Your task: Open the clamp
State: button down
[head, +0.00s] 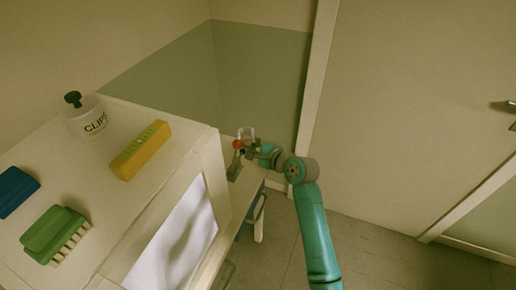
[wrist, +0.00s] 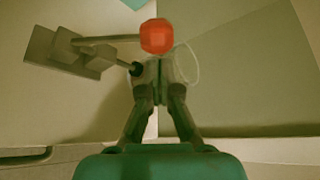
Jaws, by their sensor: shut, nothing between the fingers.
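The clamp is a grey metal piece with a bar ending in a red ball knob. In the wrist view its grey base (wrist: 68,50) is at upper left, and the red knob (wrist: 157,36) is at upper middle. A second short bar ends in a black tip beside my fingers. In the head view the clamp (head: 235,170) stands on a low surface beyond the white cabinet. My gripper (wrist: 158,82) is shut and empty, its fingertips just below the red knob in the wrist picture; I cannot tell whether they touch. My gripper (head: 252,150) is right of the knob in the head view.
A pale ring-shaped loop (wrist: 187,63) shows right of my fingertips. The floor at right is clear before a door (head: 430,100).

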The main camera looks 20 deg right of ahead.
aim_at(236, 143)
jog(key=shift+s+a+r+n, duration=0.2)
jog(key=shift+a+r+n, duration=0.1)
dwell(0.6)
jog(key=s+a+r+n+t, duration=0.1)
jog(key=s+a+n+t, duration=0.1)
jog(key=n+t, duration=0.1)
jog(key=shift+s+a+r+n+h, duration=0.25)
jog(key=shift+r+n+h, duration=0.05)
jog(key=shift+r, duration=0.1)
jog(key=shift+s+a+r, duration=0.15)
jog(key=shift+s+a, duration=0.2)
dwell(0.6)
